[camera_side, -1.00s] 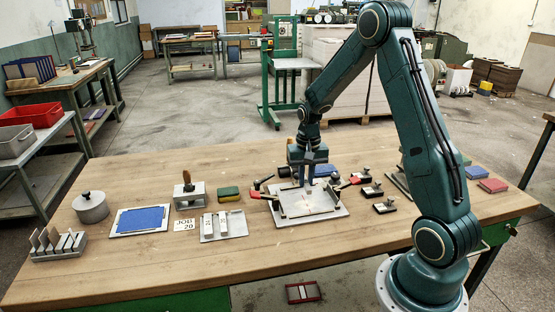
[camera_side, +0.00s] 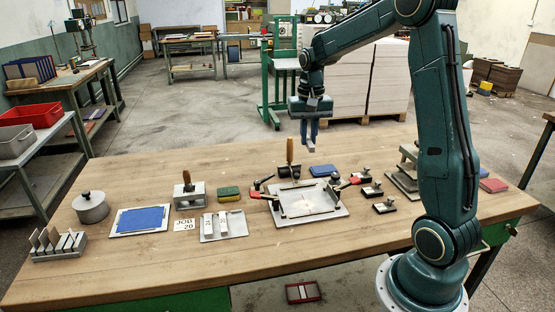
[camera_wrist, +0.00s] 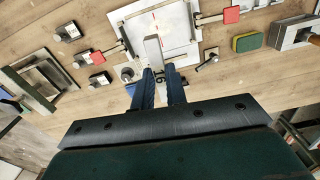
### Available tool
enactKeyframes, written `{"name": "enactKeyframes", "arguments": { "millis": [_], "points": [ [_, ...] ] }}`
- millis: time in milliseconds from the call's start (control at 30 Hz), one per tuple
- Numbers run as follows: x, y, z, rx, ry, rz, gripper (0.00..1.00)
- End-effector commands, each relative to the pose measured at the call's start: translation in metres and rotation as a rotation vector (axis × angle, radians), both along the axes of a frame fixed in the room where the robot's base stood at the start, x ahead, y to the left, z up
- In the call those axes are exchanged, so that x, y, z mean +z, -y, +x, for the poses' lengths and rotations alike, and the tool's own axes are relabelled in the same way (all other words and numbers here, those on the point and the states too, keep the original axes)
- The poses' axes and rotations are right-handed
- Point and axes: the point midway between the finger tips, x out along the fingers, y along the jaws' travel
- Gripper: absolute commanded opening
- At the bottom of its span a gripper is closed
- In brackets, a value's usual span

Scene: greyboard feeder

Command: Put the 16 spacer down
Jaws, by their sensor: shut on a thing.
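My gripper (camera_side: 309,138) is raised above the back part of the table, behind the fixture plate. Its blue fingers (camera_wrist: 159,88) are shut on the 16 spacer, a light grey bar (camera_wrist: 153,50) that sticks out beyond the fingertips in the wrist view. Part of a dark "16" shows on it between the fingers. In the side view the spacer (camera_side: 310,149) hangs below the fingers, clear of the table. A grey tray (camera_side: 238,234) at front centre holds two pale bars (camera_side: 208,225). The JOB 20 card (camera_side: 185,224) lies left of it.
The fixture plate (camera_side: 335,213) has red-handled clamps (camera_side: 254,195) at its sides. A wooden-handled tool (camera_side: 290,152) stands behind it. A green-yellow sponge (camera_side: 229,194), blue sheet on a plate (camera_side: 142,219), lidded pot (camera_side: 90,207) and slotted rack (camera_side: 58,258) stand left. The table front is clear.

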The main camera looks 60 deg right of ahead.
Motion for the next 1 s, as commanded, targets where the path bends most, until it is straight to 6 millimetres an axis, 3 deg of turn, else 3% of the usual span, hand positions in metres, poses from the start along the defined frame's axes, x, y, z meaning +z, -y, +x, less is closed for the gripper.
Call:
{"name": "enactKeyframes", "arguments": {
  "millis": [667, 867, 1000],
  "points": [
    [0.0, -0.008, 0.009, 0.008, 0.0, 0.0, 0.0],
    [-0.001, -0.033, 0.033, 0.022, -0.001, 0.001, 0.0],
    [-0.001, -0.062, 0.057, 0.036, 0.0, 0.0, 0.0]
  ]
}}
